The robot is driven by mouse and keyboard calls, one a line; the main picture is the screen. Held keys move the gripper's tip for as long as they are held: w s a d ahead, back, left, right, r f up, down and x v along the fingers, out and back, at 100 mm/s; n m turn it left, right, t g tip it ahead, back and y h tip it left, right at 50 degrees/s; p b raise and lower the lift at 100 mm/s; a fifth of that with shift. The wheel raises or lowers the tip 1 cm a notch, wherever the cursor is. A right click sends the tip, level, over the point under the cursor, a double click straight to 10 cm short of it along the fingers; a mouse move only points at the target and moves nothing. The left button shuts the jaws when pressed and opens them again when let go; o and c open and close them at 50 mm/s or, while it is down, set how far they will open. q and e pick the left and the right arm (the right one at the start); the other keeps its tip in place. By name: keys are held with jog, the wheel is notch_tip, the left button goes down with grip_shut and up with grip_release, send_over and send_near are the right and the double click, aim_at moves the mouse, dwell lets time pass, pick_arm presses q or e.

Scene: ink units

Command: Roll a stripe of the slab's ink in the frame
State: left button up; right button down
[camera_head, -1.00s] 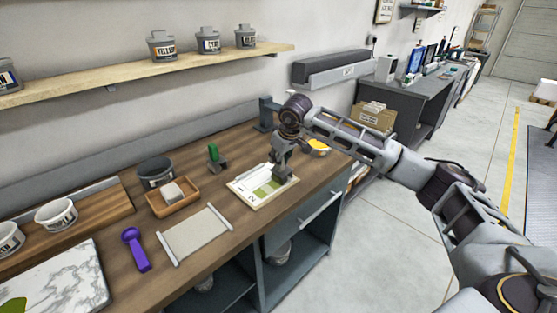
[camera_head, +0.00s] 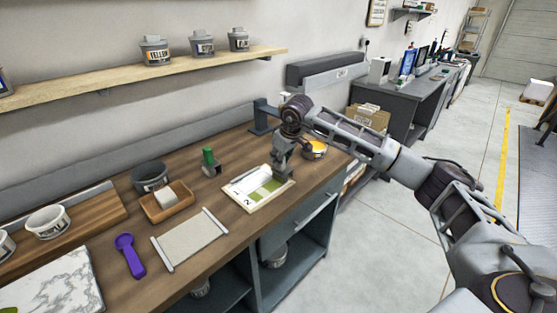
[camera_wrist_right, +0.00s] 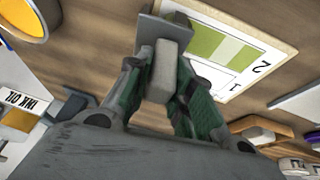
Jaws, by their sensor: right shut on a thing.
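The white marble slab (camera_head: 55,285) lies at the lower left of the bench; almost none of its ink shows. A pale board with a frame (camera_head: 248,206) lies near the bench's front edge, marked 1 and 2, with green ink (camera_head: 270,184) inside. In the right wrist view the board (camera_wrist_right: 270,85) shows green bands (camera_wrist_right: 215,42) with white beside them. My right gripper (camera_head: 280,160) is over the board's right end, shut on a grey tool (camera_wrist_right: 163,70) with a flat plate. Whether the tool touches the board I cannot tell. My left gripper is out of view.
A purple scoop (camera_head: 129,256), a grey sheet with end bars (camera_head: 190,238), a wooden tray (camera_head: 168,203) and a green-handled tool (camera_head: 210,162) lie left of the board. Ink tubs line the shelf (camera_head: 150,67).

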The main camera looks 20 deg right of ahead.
jog(key=shift+a, duration=0.15)
jog(key=shift+s+a+f, duration=0.1)
jog(key=shift+s+a, duration=0.2)
jog(key=shift+a, duration=0.35)
jog(key=shift+s+a, duration=0.25)
jog(key=shift+a, duration=0.35)
jog(key=shift+a, duration=0.1)
jog(key=shift+s+a, duration=0.25)
jog(key=shift+a, duration=0.4)
jog(key=shift+s+a, duration=0.2)
jog(key=shift+a, duration=0.45)
jog(key=shift+a, duration=0.15)
jog(key=shift+s+a, duration=0.3)
jog(key=shift+a, duration=0.3)
jog(key=shift+s+a, duration=0.25)
jog(key=shift+a, duration=0.35)
jog(key=shift+f, duration=0.1)
